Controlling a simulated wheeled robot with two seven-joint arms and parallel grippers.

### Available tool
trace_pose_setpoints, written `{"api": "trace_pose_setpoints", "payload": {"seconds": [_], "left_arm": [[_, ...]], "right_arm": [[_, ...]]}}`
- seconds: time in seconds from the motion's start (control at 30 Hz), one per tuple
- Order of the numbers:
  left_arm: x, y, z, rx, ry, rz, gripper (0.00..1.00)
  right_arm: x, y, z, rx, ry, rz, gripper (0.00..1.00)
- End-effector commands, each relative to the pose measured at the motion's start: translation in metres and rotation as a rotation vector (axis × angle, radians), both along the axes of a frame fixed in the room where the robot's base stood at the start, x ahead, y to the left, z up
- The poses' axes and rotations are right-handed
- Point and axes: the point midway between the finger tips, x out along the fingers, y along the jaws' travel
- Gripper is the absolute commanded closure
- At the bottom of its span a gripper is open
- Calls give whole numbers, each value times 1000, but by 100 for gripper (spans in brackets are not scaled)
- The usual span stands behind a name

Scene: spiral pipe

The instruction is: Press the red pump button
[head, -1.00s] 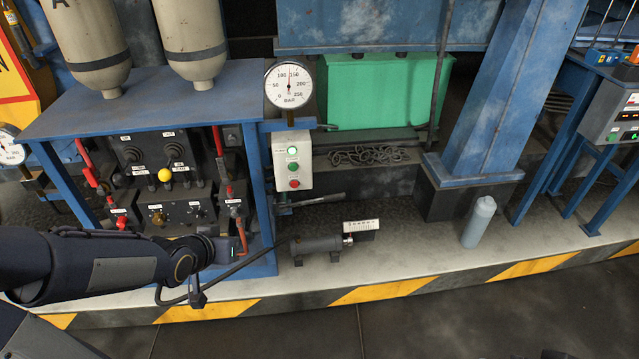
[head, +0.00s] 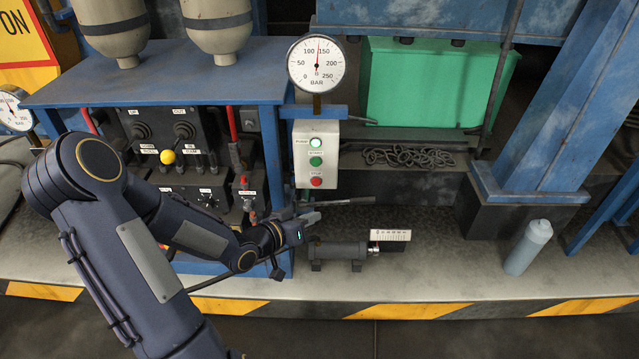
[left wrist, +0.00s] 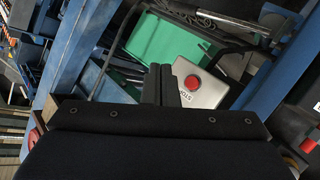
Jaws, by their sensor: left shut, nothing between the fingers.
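The red pump button (head: 316,181) is the lowest on a white control box (head: 329,165), below a green button (head: 315,161) and a lit green lamp (head: 315,144). My left gripper (head: 314,217) is shut and empty, just below the box and apart from the button in the head view. In the left wrist view, the red button (left wrist: 193,83) shows just right of my shut fingertips (left wrist: 163,72), with a STOP label beside it. My right gripper is not in view.
A round pressure gauge (head: 317,64) stands above the box. A blue bench (head: 160,72) with levers and knobs is at the left. A grey cylinder (head: 338,252) lies on the ledge below. A green tank (head: 430,85) and a bottle (head: 527,248) are to the right.

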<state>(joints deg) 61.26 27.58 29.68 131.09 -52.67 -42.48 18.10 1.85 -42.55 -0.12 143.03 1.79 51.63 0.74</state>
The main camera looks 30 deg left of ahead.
Motion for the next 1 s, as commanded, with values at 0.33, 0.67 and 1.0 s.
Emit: {"api": "trace_pose_setpoints", "payload": {"seconds": [0.33, 0.67, 1.0], "left_arm": [[20, 10, 1, 1, -1, -2, 100], [60, 31, 2, 1, 0, 0, 100], [78, 40, 0, 2, 2, 0, 100]], "right_arm": [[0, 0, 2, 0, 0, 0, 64], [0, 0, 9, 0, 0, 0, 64], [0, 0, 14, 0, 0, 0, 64]]}}
